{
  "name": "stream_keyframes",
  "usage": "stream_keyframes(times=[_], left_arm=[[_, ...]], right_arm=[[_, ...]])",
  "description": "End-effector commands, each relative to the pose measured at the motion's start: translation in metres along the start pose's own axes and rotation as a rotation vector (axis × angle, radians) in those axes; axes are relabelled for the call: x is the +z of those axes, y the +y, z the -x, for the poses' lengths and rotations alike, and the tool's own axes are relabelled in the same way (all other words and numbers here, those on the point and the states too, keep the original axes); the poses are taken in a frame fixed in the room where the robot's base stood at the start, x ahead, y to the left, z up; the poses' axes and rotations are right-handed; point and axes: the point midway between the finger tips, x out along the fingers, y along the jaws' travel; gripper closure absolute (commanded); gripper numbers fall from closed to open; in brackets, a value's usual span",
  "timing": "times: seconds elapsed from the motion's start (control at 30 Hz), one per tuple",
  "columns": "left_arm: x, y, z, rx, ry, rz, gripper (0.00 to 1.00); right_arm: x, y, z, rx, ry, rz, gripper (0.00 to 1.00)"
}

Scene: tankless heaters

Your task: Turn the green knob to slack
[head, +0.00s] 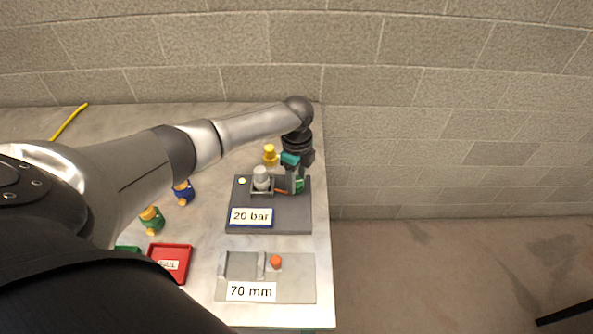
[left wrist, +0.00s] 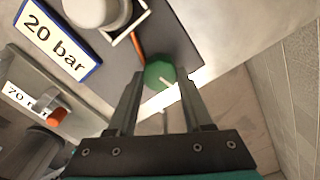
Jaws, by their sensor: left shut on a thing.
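The green knob (head: 300,186) sits at the right side of the dark grey panel (head: 270,220), which bears a "20 bar" label. In the left wrist view the knob (left wrist: 158,72) is round, with a pale line near its lower right edge. My left gripper (head: 295,184) reaches down from above, its fingers at either side of the knob and shut on it. In the left wrist view the gripper (left wrist: 161,80) partly covers the knob's sides. An orange-red strip (left wrist: 138,47) lies beside the knob. No slack mark can be read. My right gripper is not in view.
A grey-white cylinder (head: 261,177) stands in a square holder left of the knob. A yellow figure (head: 270,155) stands behind the panel. In front lies a "70 mm" plate (head: 296,286) with an orange knob (head: 276,262). A red tray (head: 187,251) is left. The table ends close on the right.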

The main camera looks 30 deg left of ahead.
Motion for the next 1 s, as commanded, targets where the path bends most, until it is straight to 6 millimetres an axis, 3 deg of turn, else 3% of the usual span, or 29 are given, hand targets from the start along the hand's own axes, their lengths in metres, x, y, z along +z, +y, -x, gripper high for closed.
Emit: stream_keyframes(times=[0.3, 1.0], left_arm=[[0.001, 0.000, 0.002, 0.002, -0.001, 0.305, 1.00], [0.002, -0.002, 0.001, 0.002, -0.003, 0.958, 1.00]], right_arm=[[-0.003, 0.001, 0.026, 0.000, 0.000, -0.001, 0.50], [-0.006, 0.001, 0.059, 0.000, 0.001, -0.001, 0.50]])
